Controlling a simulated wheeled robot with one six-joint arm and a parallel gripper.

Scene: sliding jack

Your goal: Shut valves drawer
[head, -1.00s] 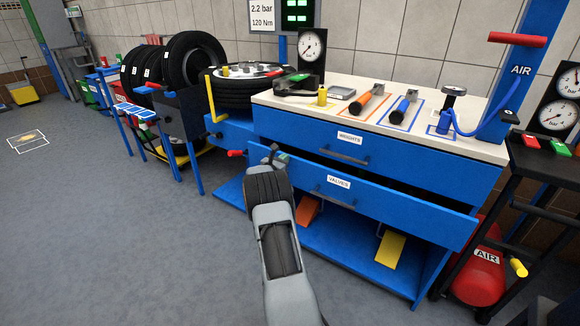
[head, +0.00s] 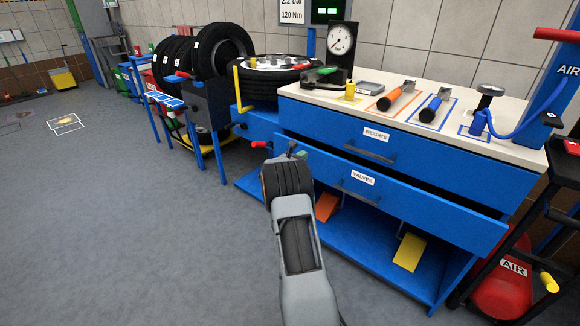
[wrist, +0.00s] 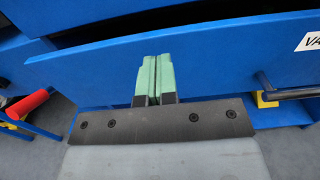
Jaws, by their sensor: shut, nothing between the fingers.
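My gripper (head: 297,154) is at the left part of the drawer front. Its green fingertips (wrist: 155,78) are together and empty, in front of the drawer face left of the handle. I cannot tell whether they touch it.
The WEIGHTS drawer (head: 400,146) sits above, under a pale worktop (head: 440,108) holding tools. A red-handled lever (head: 260,144) is left of my gripper. An orange wedge (head: 326,206) and yellow wedge (head: 409,252) are below.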

